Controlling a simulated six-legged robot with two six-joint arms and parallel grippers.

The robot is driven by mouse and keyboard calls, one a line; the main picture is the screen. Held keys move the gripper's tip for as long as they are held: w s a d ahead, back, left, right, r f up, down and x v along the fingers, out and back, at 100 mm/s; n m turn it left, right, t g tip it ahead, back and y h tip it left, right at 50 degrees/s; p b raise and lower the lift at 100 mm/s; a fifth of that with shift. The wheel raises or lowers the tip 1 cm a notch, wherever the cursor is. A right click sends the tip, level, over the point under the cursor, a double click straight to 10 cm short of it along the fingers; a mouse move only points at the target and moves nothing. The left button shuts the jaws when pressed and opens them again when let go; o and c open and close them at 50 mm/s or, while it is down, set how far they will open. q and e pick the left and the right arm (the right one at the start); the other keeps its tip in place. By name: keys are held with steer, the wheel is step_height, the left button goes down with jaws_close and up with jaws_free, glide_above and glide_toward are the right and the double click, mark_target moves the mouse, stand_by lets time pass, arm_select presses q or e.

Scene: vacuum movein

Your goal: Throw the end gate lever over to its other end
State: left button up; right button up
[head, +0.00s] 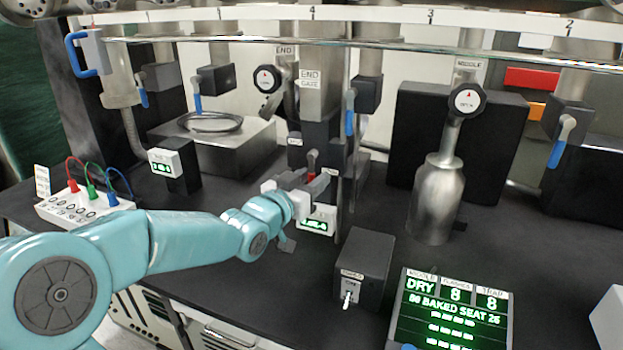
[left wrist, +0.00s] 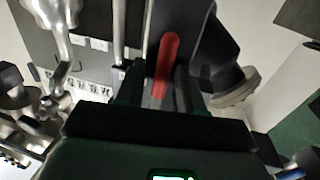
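The end gate lever is a red handle (head: 311,160) below the END GATE label, at the grey column in the middle of the head view. In the left wrist view the red lever (left wrist: 166,62) stands near the centre, tilted slightly to the right at its top. My left gripper (head: 302,184) is at the lever, with a finger on either side of it. The fingers look spread, with some space around the red handle; contact is not clear. The lever's lower end is hidden by the gripper. My right gripper is not in view.
A green display (head: 317,222) sits just below the gripper. A black switch box (head: 362,268) and a lit panel (head: 450,310) stand to the front right. Blue-handled valves (head: 350,112) hang close by. The bench front is partly clear.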

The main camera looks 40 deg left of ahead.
arm_select(q)
jaws_close()
steer(key=shift+s+a+m+b, duration=0.15)
steer(key=shift+a+m+b, duration=0.4)
steer(key=shift+m+b, duration=0.5)
steer(key=s+a+r+m+g+y+b, duration=0.1)
steer(key=r+m, duration=0.5)
steer(key=m, duration=0.8)
steer(key=shift+a+g+y+b, duration=0.8)
steer(key=shift+a+y+b, duration=0.35)
steer(key=shift+a, duration=0.35)
